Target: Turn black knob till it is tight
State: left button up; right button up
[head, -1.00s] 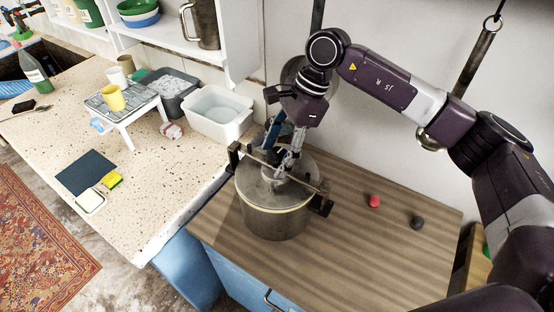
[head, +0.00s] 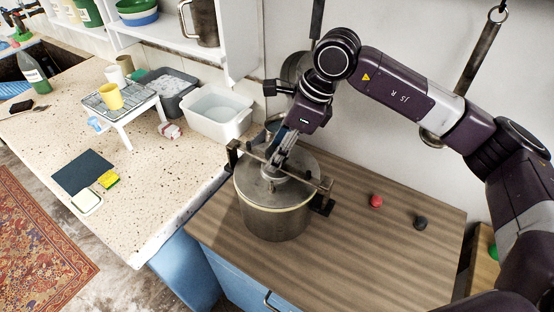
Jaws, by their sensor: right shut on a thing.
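A steel pot (head: 274,222) with a flat lid (head: 255,185) stands on the wooden counter. A metal bar (head: 306,179) crosses over the lid, with black clamp parts at its ends. My right gripper (head: 272,176) points down at the middle of the lid beside the bar. Its fingers are shut on the black knob there, which they hide almost wholly, so I cannot tell how tight it sits. My left gripper is out of view.
A red ball-like piece (head: 376,201) and a black one (head: 420,223) lie loose on the wooden counter (head: 350,250) right of the pot. A white basin (head: 219,126) of water stands behind left. Pans hang on the wall behind my wrist.

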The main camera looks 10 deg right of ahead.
jog(key=m+t+b, duration=0.1)
jog(key=m, duration=0.2)
jog(key=m+t+h+b, duration=0.1)
jog(key=m+b, duration=0.1)
jog(key=m, duration=0.1)
jog(key=shift+f+h, duration=0.15)
jog(key=shift+h, duration=0.15)
jog(key=m+h+b, duration=0.1)
jog(key=m+b, duration=0.1)
jog(key=m, duration=0.1)
jog(key=shift+t, duration=0.3)
jog(key=shift+m+h, duration=0.3)
jog(key=shift+m, duration=0.6)
jog(key=o, duration=0.9)
